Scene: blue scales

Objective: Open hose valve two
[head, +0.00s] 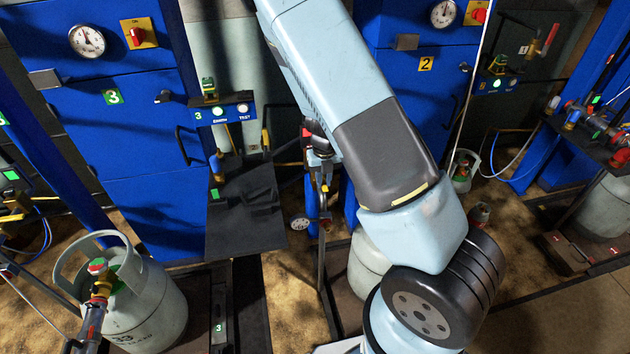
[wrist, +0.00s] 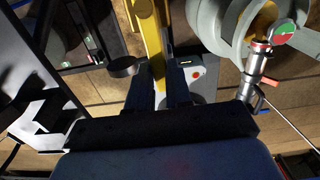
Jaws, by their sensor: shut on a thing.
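My gripper (wrist: 160,84) shows in the wrist view, its two dark fingers at either side of the lower end of a yellow bar (wrist: 153,40). It is shut on this bar. I cannot tell whether the bar is the lever of hose valve two. The yellow number two sign (head: 425,63) is on a blue cabinet (head: 400,100) right of my arm. A small blue panel (head: 497,83) with lit buttons stands farther right. Hose valve two cannot be made out clearly.
In the wrist view a grey cylinder (wrist: 228,22) with a red and green valve top (wrist: 284,33) stands at the right. A grey box with a red button (wrist: 195,84) lies past the fingers. In the head view station three's cylinder (head: 150,312) stands lower left.

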